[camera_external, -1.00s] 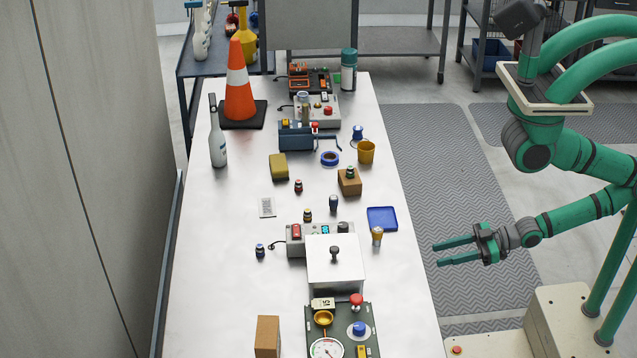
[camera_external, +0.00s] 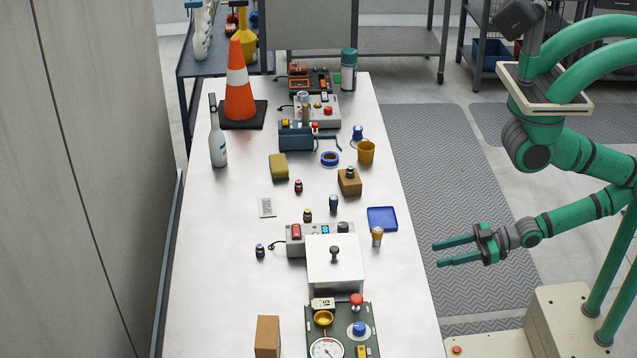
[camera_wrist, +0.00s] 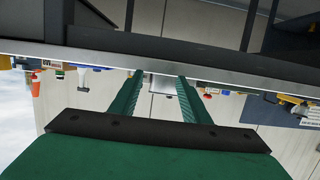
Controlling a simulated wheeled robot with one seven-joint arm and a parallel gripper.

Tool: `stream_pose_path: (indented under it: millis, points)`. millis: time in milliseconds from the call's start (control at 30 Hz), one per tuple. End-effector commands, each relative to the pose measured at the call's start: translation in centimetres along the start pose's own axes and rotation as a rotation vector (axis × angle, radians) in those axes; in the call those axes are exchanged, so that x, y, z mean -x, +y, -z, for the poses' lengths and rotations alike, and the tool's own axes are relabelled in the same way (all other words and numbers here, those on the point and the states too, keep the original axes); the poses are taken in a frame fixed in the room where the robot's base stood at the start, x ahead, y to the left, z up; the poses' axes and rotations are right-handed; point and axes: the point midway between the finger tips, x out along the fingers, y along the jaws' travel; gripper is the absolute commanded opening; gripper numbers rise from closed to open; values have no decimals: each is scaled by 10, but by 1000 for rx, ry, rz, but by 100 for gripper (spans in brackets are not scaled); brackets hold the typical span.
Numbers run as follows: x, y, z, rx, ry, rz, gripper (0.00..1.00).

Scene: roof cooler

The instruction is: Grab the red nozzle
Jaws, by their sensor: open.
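The red nozzle (camera_external: 298,186) looks like a small dark and red piece standing upright on the white table, near its middle, below and right of a yellow sponge-like block. It is small in view, and I cannot pick it out in the wrist view. My gripper (camera_external: 438,255) is open and empty, off the table's right edge, well to the right of and nearer than the red nozzle. Its two green fingers also show apart in the wrist view.
Similar small pieces, one yellow-banded (camera_external: 307,215) and one blue (camera_external: 260,251), stand nearby. A grey control box (camera_external: 300,247), a white box (camera_external: 335,262) and a blue tray (camera_external: 382,218) lie on the near side. A brown block (camera_external: 349,182) stands right of the nozzle.

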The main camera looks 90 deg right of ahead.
Motion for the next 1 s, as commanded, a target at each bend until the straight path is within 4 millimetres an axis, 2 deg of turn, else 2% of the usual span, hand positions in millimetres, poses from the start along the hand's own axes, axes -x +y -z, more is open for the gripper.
stream_pose_path:
  millis: [233,367,467,567,700,800,867,1000]
  points:
    - [-1,1,1,10,4,2,42]
    - [-11,12,12,142,50,16,42]
    - [-27,28,31,353,129,28,42]
    - [-48,46,58,621,234,24,42]
    - [-80,67,102,1037,380,-20,42]
    - [-107,83,126,1334,432,-69,42]
    - [-124,94,134,1494,426,-95,42]
    - [-168,129,143,1840,322,-143,42]
